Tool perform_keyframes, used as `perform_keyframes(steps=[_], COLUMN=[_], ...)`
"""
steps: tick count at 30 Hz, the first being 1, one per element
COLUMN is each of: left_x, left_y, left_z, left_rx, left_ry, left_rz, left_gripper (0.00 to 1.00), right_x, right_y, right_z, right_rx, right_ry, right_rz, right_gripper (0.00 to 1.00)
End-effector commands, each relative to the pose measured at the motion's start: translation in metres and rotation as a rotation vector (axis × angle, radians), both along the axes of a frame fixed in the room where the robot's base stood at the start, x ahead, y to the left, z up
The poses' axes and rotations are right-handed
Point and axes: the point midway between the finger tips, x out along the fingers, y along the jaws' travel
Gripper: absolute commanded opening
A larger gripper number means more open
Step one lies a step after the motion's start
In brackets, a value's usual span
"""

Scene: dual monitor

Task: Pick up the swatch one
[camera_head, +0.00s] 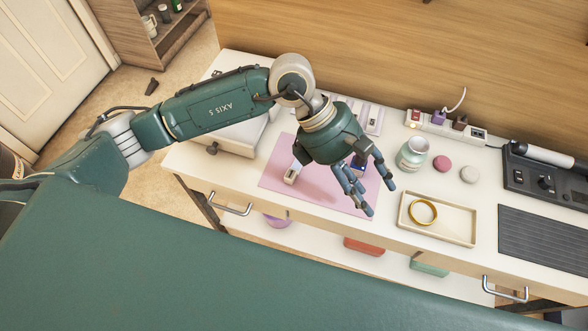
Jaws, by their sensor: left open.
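My left gripper (366,190), a dark green hand with jointed blue-grey fingers, hangs open over the right part of a pink mat (322,186) on the white desk. No held thing shows in it. A small dark blue item (358,161) shows behind the fingers, partly hidden by them. A small pale item (291,175) with a darker end lies on the mat left of the hand. I cannot tell for certain which thing is the swatch; the hand hides part of the mat. My right gripper is not in view.
Right of the hand are a glass jar (412,153), a pink disc (442,163), a pale disc (470,174) and a tray (460,236) with a gold ring (423,212). A power strip (446,128) lies behind. A dark device (540,178) and grey mat (540,243) fill the right.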

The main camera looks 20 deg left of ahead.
Motion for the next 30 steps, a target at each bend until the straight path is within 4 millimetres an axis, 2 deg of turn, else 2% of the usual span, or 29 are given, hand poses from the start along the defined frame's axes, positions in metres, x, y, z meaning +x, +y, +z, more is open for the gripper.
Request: perform_keyframes(steps=[1, 3, 6, 9, 13, 19, 25, 30], left_x=[0.019, 0.04, 0.062, 0.072, 0.075, 0.074, 0.073, 0.067], left_y=[0.038, 0.089, 0.146, 0.177, 0.189, 0.188, 0.187, 0.185], left_z=[-0.017, -0.032, -0.037, -0.036, -0.045, -0.077, -0.092, -0.113], left_rx=[0.158, 0.35, 0.552, 0.662, 0.704, 0.701, 0.698, 0.699], left_ry=[-0.07, -0.132, -0.184, -0.204, -0.205, -0.204, -0.205, -0.202], left_rz=[-0.028, -0.057, -0.074, -0.079, -0.081, -0.081, -0.081, -0.082], left_gripper=[0.49, 0.49, 0.49, 0.49, 0.49, 0.49, 0.49, 0.49], right_x=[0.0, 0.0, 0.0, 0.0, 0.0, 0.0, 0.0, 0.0], right_y=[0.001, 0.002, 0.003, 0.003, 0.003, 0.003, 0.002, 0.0], right_z=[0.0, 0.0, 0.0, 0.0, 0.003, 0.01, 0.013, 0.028], right_rx=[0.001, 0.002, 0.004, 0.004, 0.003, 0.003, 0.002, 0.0], right_ry=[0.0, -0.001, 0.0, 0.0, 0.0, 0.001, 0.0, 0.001], right_rz=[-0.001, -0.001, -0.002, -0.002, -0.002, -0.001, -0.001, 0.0], right_gripper=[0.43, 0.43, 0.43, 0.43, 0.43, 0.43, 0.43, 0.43])
